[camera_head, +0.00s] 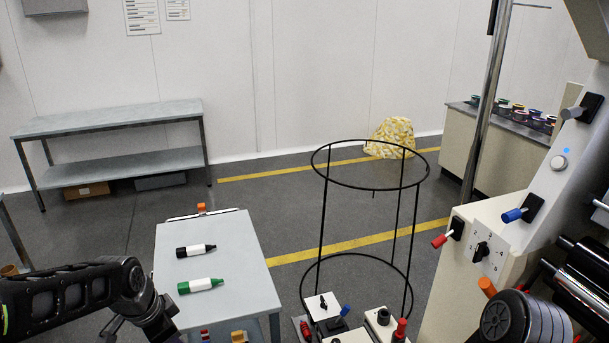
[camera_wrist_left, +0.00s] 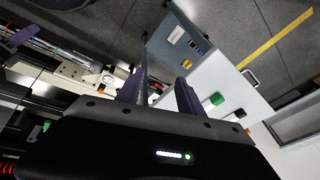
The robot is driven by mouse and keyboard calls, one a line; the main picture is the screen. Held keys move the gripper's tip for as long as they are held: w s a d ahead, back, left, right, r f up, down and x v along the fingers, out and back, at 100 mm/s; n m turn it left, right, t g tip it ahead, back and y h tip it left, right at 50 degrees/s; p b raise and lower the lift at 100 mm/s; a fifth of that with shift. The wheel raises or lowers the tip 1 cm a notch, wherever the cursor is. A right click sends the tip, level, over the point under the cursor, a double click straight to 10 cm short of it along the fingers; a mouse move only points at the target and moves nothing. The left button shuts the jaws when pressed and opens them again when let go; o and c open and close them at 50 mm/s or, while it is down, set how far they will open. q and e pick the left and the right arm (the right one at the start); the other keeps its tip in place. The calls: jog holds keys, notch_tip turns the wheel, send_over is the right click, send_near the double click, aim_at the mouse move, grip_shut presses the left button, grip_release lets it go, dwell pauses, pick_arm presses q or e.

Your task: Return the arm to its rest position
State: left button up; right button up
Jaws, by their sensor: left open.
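My left arm enters the head view at the lower left, with its wrist low beside the left edge of a small grey table (camera_head: 222,243). The fingers of my left gripper cannot be made out there. In the left wrist view my left gripper (camera_wrist_left: 160,90) shows two dark fingers standing apart, with nothing seen held between them. The table (camera_wrist_left: 215,75) shows beyond the fingertips, tilted in that view. My right arm and gripper are in neither view.
A black marker (camera_head: 196,250) and a green marker (camera_head: 200,286) lie on the small table. A black wire hoop frame (camera_head: 322,220) stands to its right, and a machine with knobs (camera_head: 485,250) is at the far right. Open floor lies behind, before a grey bench (camera_head: 110,118).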

pick_arm(q)
jog(key=s+d+f+n+t+h, duration=0.15)
jog(key=d+f+n, duration=0.25)
jog(key=d+f, duration=0.4)
jog(key=s+d+f+n+h, duration=0.15)
jog(key=d+f+n, duration=0.35)
jog(key=f, duration=0.6)
jog(key=s+d+f+n+g, duration=0.1)
jog(key=s+d+f+g, duration=0.1)
jog(key=s+f, duration=0.3)
jog(key=s+d+f+n+g, duration=0.1)
jog(key=s+d+f, duration=0.4)
jog(key=s, duration=0.8)
jog(key=shift+s+f+g, duration=0.25)
jog(key=shift+f+g, duration=0.3)
jog(key=shift+f, duration=0.15)
